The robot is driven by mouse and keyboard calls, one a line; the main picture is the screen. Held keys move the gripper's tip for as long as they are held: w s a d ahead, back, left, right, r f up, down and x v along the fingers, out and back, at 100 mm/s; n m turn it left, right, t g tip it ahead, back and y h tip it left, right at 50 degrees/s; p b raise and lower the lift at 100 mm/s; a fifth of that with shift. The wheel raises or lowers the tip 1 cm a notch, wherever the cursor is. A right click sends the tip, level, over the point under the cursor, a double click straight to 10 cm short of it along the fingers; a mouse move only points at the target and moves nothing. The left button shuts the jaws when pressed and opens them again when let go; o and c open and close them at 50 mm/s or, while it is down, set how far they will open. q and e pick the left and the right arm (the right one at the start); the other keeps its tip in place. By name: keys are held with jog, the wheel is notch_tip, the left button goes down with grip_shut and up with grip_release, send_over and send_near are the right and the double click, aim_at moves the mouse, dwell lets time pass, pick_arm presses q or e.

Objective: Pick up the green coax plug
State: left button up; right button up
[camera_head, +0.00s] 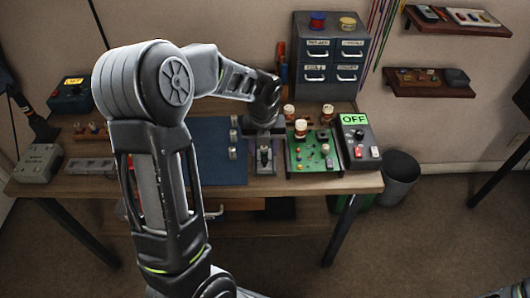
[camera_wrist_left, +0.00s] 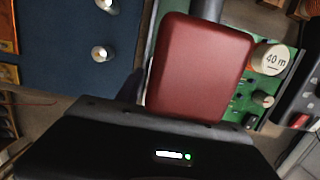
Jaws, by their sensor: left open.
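I cannot make out a green coax plug in either view. My left gripper (camera_head: 264,124) is over the bench between the blue mat (camera_head: 213,170) and the green circuit board (camera_head: 302,163); its jaws are open, though its fingertips are hard to see. Below it stands a small grey fixture (camera_head: 264,157). Small silver cylindrical pieces (camera_head: 233,137) stand along the mat's right edge; two of them (camera_wrist_left: 102,53) show in the left wrist view. A dark red rounded block (camera_wrist_left: 200,68) fills the middle of that view and hides what lies behind it; I cannot tell what it is. My right gripper is out of view.
The board carries several cream-topped knobs; one (camera_wrist_left: 270,58) reads "40 m". A grey box (camera_head: 356,137) with an "OFF" display stands to its right. A drawer cabinet (camera_head: 327,62) stands behind. Grey boxes (camera_head: 38,163) sit at the left. The blue mat is mostly clear.

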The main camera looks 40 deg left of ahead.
pick_arm(q)
jog(key=shift+w+a, duration=0.15)
jog(key=shift+w, duration=0.3)
jog(key=c, duration=0.5)
grip_shut()
jog(key=shift+s, duration=0.1)
jog(key=shift+r, duration=0.1)
